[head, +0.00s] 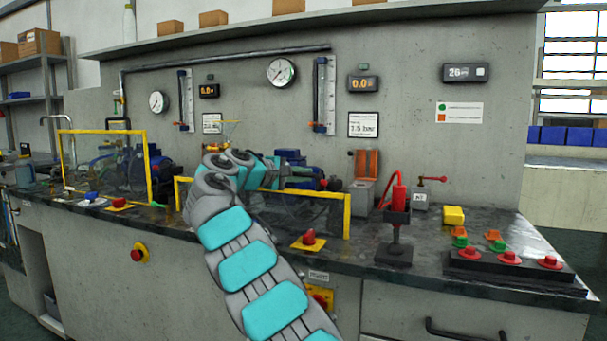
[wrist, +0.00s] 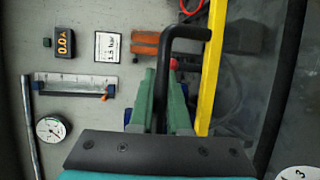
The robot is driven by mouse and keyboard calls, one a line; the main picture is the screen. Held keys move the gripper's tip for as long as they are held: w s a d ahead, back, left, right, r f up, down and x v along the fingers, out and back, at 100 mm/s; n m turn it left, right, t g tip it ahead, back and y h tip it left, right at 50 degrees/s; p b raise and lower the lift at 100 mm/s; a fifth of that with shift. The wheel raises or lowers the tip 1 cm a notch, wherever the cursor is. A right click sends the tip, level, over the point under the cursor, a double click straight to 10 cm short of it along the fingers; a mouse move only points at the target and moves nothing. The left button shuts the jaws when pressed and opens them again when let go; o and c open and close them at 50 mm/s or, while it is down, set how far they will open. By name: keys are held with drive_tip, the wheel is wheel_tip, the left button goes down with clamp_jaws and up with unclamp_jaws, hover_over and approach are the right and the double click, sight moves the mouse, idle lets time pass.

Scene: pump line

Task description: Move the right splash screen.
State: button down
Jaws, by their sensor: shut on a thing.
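The right splash screen (head: 347,216) is a clear panel in a yellow frame on the bench front, partly hidden behind my arm. Its top edge sits much lower in the head view than that of the left splash screen (head: 148,165). In the wrist view its yellow frame bar (wrist: 209,75) runs beside my fingers, with a black bent handle (wrist: 187,32) joined to it. My gripper (wrist: 162,88) has its green fingers shut on this handle. In the head view my arm covers the screen's middle, and the fingertips are hard to make out.
A red emergency button (head: 308,238) sits in front of the screen. A red hand press (head: 396,215), a yellow block (head: 453,215) and a button panel (head: 510,263) stand to the right. Pump parts are behind the screen. Gauges (head: 281,71) and displays hang on the wall.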

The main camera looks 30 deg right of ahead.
sight(293, 201)
wheel_tip(293, 201, down, 7)
drive_tip(key=b, duration=0.3)
drive_tip(key=shift+f, duration=0.1)
drive_tip(key=c, duration=0.9)
unclamp_jaws()
drive_tip(key=shift+v, duration=3.95)
